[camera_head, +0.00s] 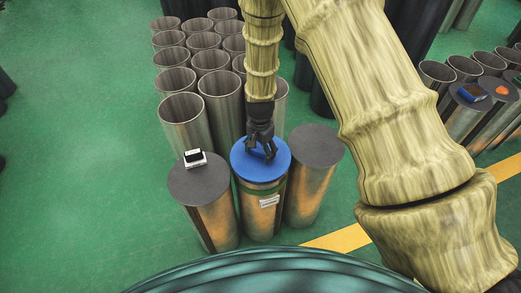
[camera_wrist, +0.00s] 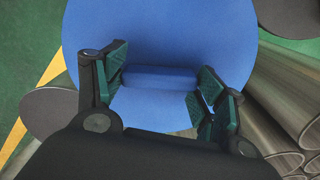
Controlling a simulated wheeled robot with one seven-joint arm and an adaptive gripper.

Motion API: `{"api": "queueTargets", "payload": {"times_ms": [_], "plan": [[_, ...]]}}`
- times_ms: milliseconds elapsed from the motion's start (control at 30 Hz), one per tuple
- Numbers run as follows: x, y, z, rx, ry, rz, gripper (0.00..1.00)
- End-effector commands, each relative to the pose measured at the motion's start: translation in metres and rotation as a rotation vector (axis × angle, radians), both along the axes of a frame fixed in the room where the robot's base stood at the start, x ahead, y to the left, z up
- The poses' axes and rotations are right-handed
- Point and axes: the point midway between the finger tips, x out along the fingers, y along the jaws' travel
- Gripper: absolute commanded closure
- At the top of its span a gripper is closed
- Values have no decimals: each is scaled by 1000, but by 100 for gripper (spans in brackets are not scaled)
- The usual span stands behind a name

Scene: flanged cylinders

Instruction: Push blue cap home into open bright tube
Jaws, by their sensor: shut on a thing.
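The blue cap (camera_head: 258,168) is a round disc on top of the bright metal tube (camera_head: 262,218), the middle one of three front cylinders. It looks level and roughly centred on the tube; the seam between them is too small to judge. The tube has a green band and a white label. My gripper (camera_head: 262,150) is over the cap, pointing down. In the wrist view the cap (camera_wrist: 215,30) fills the middle, and my gripper (camera_wrist: 160,88) has its green-padded fingers at both ends of the cap's raised blue handle (camera_wrist: 158,78). The tube's opening is hidden under the cap.
Dark-capped cylinders stand close on the left (camera_head: 198,182) and right (camera_head: 316,148). A small black-and-white device (camera_head: 194,158) sits on the left one. Several open tubes (camera_head: 183,108) stand behind. More cylinders (camera_head: 468,95) stand at the right. Green floor is clear at the left.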

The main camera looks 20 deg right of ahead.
Motion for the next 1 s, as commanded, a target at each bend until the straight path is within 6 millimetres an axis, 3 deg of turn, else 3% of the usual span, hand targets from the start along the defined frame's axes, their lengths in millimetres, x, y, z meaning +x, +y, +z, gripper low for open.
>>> {"api": "queueTargets", "payload": {"times_ms": [1000], "plan": [[0,0,-16,0,0,0,57]]}}
